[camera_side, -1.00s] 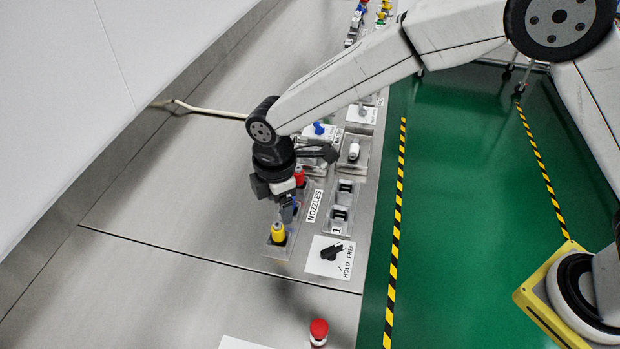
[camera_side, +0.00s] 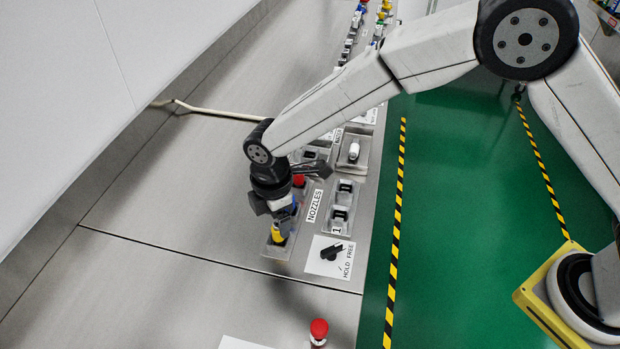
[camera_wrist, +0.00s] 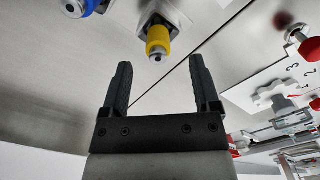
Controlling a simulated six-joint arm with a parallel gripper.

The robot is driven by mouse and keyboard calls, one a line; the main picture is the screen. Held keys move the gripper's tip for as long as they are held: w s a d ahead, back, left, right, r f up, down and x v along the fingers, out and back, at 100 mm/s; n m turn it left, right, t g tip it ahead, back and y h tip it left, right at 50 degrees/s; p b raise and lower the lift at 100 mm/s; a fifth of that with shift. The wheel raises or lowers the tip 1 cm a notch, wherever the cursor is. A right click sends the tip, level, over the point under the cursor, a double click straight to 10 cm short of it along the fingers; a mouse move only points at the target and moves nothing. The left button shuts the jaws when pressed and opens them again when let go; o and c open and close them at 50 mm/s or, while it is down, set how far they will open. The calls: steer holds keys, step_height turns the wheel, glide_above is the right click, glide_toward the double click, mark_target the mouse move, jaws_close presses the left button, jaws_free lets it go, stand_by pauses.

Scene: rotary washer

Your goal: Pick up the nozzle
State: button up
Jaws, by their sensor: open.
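The yellow nozzle (camera_side: 279,233) stands in a square holder on the steel bench in the side view, just below my gripper (camera_side: 284,217), which partly hides it. In the wrist view the yellow nozzle (camera_wrist: 158,41) lies beyond and between the two black fingertips of my gripper (camera_wrist: 160,68), with clear space on both sides. The jaws are open and empty. A red nozzle (camera_side: 299,181) sits behind my gripper in the side view. A blue nozzle (camera_wrist: 84,7) shows at the top left of the wrist view.
A NOZZLES label (camera_side: 315,205) and a black HOLD/FREE knob (camera_side: 331,252) lie to the right of the yellow nozzle. A red-capped part (camera_side: 319,329) stands near the bottom edge. A pale hose (camera_side: 215,113) lies farther back.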

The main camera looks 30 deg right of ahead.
mark_target(277, 224)
steer(key=shift+w+f, duration=0.1)
steer(key=shift+f, duration=2.1)
jaws_close()
